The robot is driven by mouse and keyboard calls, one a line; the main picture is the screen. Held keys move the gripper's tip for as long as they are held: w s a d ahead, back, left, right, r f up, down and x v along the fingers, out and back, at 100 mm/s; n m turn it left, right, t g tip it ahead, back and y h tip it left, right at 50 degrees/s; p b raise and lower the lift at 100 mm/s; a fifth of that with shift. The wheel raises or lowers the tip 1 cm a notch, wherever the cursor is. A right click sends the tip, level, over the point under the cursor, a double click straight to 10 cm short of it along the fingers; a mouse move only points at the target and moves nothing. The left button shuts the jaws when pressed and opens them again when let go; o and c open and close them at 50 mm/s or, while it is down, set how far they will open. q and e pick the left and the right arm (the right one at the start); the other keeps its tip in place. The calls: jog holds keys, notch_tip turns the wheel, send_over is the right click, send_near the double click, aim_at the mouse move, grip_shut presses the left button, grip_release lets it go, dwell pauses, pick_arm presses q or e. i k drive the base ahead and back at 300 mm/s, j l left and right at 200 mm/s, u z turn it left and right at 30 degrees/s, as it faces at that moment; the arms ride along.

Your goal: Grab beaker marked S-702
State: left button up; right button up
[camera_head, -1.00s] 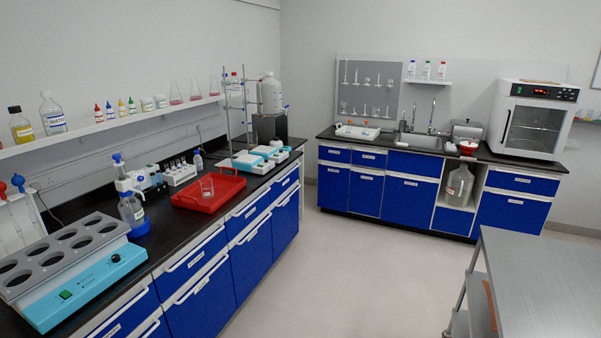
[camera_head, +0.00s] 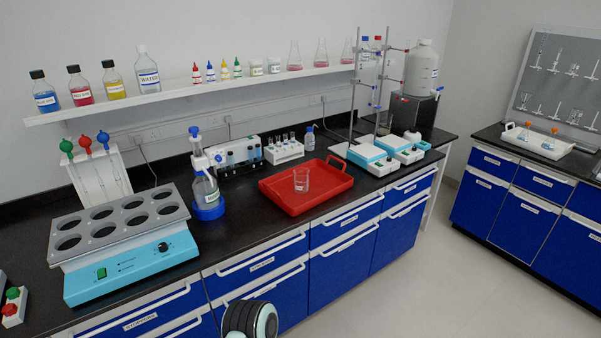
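A clear glass beaker (camera_head: 301,181) stands upright in the red tray (camera_head: 331,195) on the black counter. Its marking is too small to read, so I cannot tell whether it is S-702. A rounded dark and pale part, apparently of my own arm, shows at the bottom edge in the head view. Neither gripper is in view.
A blue water bath (camera_head: 133,276) stands at the left of the black counter (camera_head: 237,233). A bottle with a blue base (camera_head: 205,190) is left of the tray, and stirrer hotplates (camera_head: 370,158) are right of it. A shelf (camera_head: 200,88) with bottles runs above. The counter's front edge is clear.

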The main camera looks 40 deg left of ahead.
aim_at(301, 181)
jog(key=i+l+u, duration=0.1)
jog(key=i+u, duration=0.2)
jog(key=u, duration=0.2)
jog(key=i+l+u, duration=0.2)
jog(key=u, duration=0.3)
jog(key=i+l+u, duration=0.3)
jog(key=u, duration=0.2)
jog(key=i+l+u, duration=0.15)
jog(key=l+u, duration=0.35)
jog(key=i+l+u, duration=0.1)
jog(key=l+u, duration=0.2)
jog(key=u, duration=0.2)
